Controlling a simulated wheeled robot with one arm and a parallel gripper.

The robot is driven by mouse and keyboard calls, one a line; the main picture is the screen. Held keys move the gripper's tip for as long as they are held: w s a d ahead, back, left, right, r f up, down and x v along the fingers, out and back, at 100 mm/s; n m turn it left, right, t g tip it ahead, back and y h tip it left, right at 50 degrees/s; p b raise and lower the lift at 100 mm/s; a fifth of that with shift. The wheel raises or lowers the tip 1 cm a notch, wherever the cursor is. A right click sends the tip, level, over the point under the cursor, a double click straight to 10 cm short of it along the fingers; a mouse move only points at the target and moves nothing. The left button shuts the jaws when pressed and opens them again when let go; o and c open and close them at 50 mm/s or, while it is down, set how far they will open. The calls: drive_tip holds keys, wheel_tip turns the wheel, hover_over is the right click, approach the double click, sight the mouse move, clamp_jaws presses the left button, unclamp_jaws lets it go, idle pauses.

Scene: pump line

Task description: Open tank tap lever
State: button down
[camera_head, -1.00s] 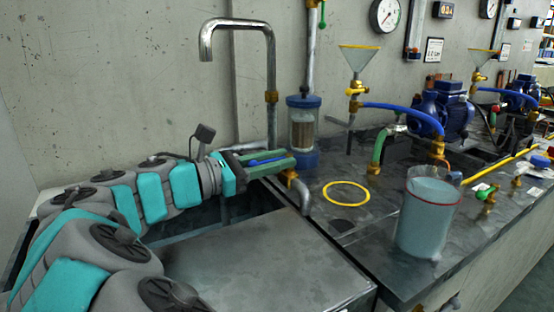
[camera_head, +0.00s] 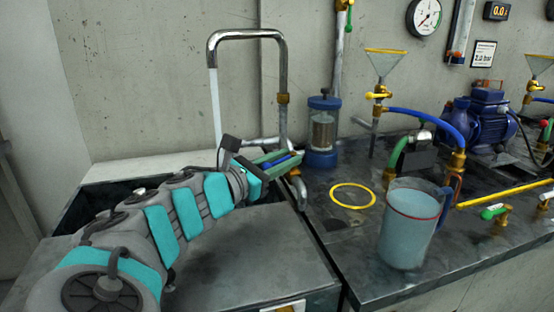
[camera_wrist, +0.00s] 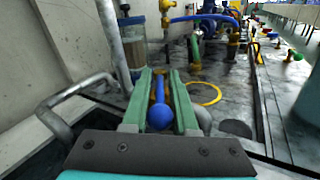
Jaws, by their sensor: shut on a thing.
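The blue tap lever (camera_head: 287,161) lies between the green fingers of my gripper (camera_head: 282,158). The wrist view shows its rounded blue end (camera_wrist: 160,118) between both fingers, pointing towards the camera. My gripper is shut on it. The chrome gooseneck tap (camera_head: 284,70) rises behind the gripper, with a brass collar on its upright. A pale straight stream of water (camera_head: 215,105) runs down from its spout. The tank (camera_head: 100,195) lies under it; my arm and the grey cover hide much of its inside, and I cannot see the water level.
A jug of bluish liquid (camera_head: 408,228) stands on the counter at right. A yellow ring (camera_head: 353,205) lies flat near it. A blue-capped clear filter (camera_head: 322,135) stands close behind the gripper. A grey cover (camera_head: 225,265) fills the front.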

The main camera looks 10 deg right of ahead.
idle(0.5)
drive_tip(key=c, duration=0.9)
unclamp_jaws()
drive_tip(key=shift+a, duration=0.1)
